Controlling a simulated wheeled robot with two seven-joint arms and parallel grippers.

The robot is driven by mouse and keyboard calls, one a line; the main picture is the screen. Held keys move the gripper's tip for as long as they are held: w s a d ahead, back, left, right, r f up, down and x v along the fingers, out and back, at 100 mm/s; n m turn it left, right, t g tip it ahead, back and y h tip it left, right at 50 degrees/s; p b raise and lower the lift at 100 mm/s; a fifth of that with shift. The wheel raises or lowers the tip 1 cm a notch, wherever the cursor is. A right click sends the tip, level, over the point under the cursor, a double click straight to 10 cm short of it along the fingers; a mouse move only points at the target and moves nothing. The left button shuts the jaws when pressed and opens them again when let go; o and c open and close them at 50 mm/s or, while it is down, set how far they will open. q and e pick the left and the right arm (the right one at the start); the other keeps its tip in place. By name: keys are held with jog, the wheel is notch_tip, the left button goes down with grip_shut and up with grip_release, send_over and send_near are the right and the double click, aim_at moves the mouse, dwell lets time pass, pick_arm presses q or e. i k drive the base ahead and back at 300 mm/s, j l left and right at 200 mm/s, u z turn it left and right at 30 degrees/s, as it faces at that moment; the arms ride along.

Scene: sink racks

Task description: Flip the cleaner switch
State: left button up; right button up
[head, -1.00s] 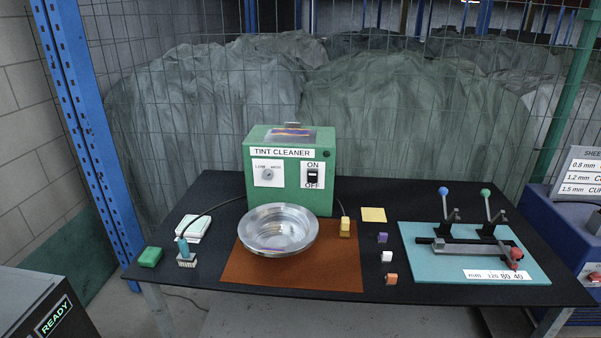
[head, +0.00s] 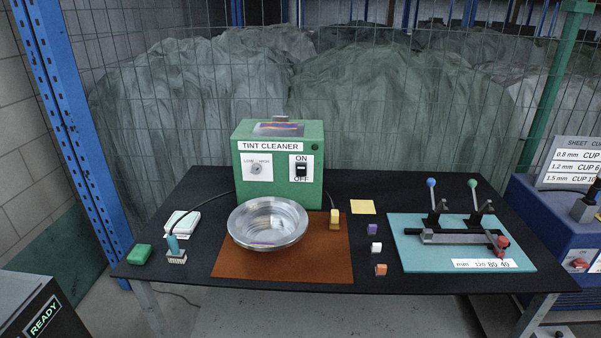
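The green tint cleaner box (head: 278,190) stands at the back middle of the black table. Its front carries a black rocker switch (head: 301,170) on a white plate marked ON above and OFF below. I cannot tell for certain which way the rocker is tipped. A round knob (head: 256,169) marked LOW and HIGH sits left of the switch. A shiny metal bowl (head: 267,224) stands in front of the box and leaves the switch uncovered. Neither of my grippers shows in the head view.
The bowl rests on a brown mat (head: 330,262). A yellow block (head: 334,220) and small cubes (head: 376,247) lie right of it. A teal board (head: 410,259) with levers is at the right. A green block (head: 139,254) and a teal-handled brush (head: 174,251) are at the left.

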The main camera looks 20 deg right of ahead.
aim_at(300, 168)
jog(key=l+u, duration=0.3)
jog(key=l, duration=1.3)
